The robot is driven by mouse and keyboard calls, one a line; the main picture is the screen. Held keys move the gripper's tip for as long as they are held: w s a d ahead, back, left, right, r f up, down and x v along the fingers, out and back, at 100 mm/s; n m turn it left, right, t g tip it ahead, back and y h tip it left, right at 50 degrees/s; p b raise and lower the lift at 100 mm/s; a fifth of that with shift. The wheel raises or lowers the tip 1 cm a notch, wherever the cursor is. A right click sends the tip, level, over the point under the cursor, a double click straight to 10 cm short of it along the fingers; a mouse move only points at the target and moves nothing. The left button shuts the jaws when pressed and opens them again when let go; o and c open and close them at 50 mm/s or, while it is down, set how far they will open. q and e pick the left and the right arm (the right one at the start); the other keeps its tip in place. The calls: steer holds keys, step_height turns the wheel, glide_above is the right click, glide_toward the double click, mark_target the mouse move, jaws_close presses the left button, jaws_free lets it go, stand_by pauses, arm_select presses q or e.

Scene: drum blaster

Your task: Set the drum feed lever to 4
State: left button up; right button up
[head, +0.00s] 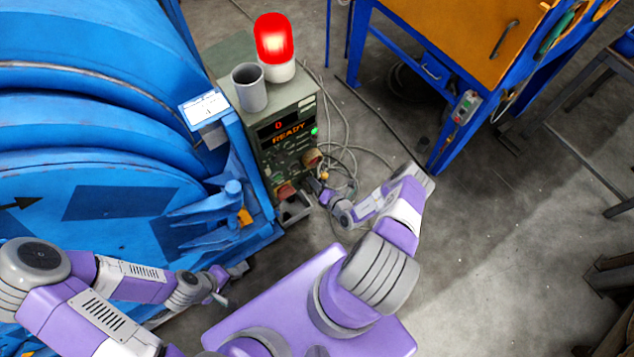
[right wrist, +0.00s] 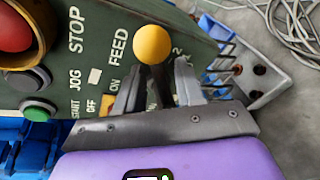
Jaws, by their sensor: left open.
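The drum feed lever has a yellow ball knob (right wrist: 153,44) on a dark stem, beside the FEED lettering in the right wrist view. The knob also shows small in the head view (head: 324,176). My right gripper (right wrist: 160,85) has its two grey fingers on either side of the stem, below the knob. I cannot tell whether they touch it. A "2" is partly visible right of the knob; other scale marks are hidden or too small to read. My left gripper (head: 218,288) is open and empty near the blue machine's lower edge.
The green control box (head: 290,145) shows "0" and "READY". A grey cup (head: 249,88) and a lit red lamp (head: 274,45) stand on it. A blue drum machine (head: 90,140) fills the left. Cables (head: 345,150) lie on the floor right of the box.

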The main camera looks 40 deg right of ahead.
steer(key=p+v, duration=0.1)
steer(key=v, duration=0.6)
steer(key=shift+s+r, duration=0.1)
